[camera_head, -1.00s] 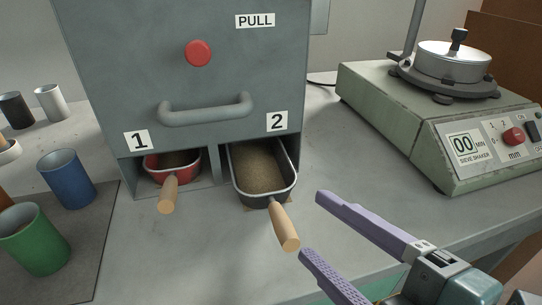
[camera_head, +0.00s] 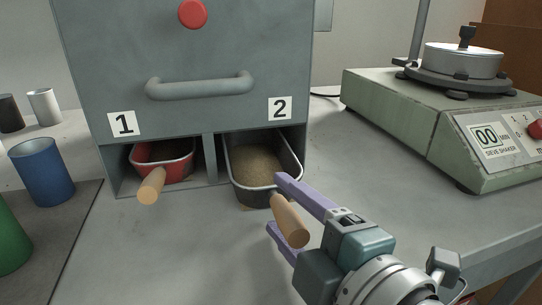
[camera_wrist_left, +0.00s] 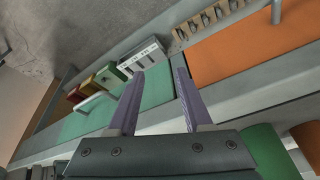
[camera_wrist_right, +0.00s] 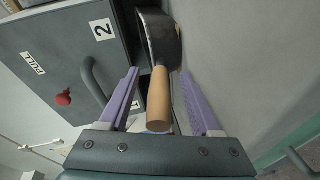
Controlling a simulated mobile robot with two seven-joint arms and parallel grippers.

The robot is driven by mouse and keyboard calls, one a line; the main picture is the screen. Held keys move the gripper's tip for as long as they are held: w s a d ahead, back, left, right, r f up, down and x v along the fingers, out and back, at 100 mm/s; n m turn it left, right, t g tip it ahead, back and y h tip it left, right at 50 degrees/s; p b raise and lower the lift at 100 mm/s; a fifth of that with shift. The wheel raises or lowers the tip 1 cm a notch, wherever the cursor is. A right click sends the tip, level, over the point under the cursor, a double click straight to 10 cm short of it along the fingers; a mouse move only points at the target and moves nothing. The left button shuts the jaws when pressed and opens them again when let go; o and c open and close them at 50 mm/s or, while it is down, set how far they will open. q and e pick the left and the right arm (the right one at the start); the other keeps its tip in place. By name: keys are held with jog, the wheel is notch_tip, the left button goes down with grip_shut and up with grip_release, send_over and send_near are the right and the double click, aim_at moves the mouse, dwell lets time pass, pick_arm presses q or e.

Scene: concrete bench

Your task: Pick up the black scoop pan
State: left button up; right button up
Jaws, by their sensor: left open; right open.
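The black scoop pan (camera_head: 262,172) holds brown granular material and sits in the opening under label 2 of the grey box, its wooden handle (camera_head: 290,222) sticking out to the front. My right gripper (camera_head: 276,203) is open, with its purple fingers on either side of the handle. In the right wrist view the handle (camera_wrist_right: 159,98) lies between the two spread fingers, and the pan (camera_wrist_right: 163,40) is beyond them. My left gripper (camera_wrist_left: 155,88) shows only in its wrist view, open and empty, over other parts of the bench area.
A red scoop pan (camera_head: 163,160) with a wooden handle sits under label 1. The grey box (camera_head: 190,60) has a bar handle and red knob. A blue cup (camera_head: 42,172) and green cup (camera_head: 10,240) stand at left. A sieve shaker (camera_head: 440,115) stands at right.

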jog(key=shift+w+a+f, duration=0.1)
jog(key=shift+w+a, duration=0.2)
jog(key=shift+w, duration=0.25)
grip_shut()
dwell(1.0)
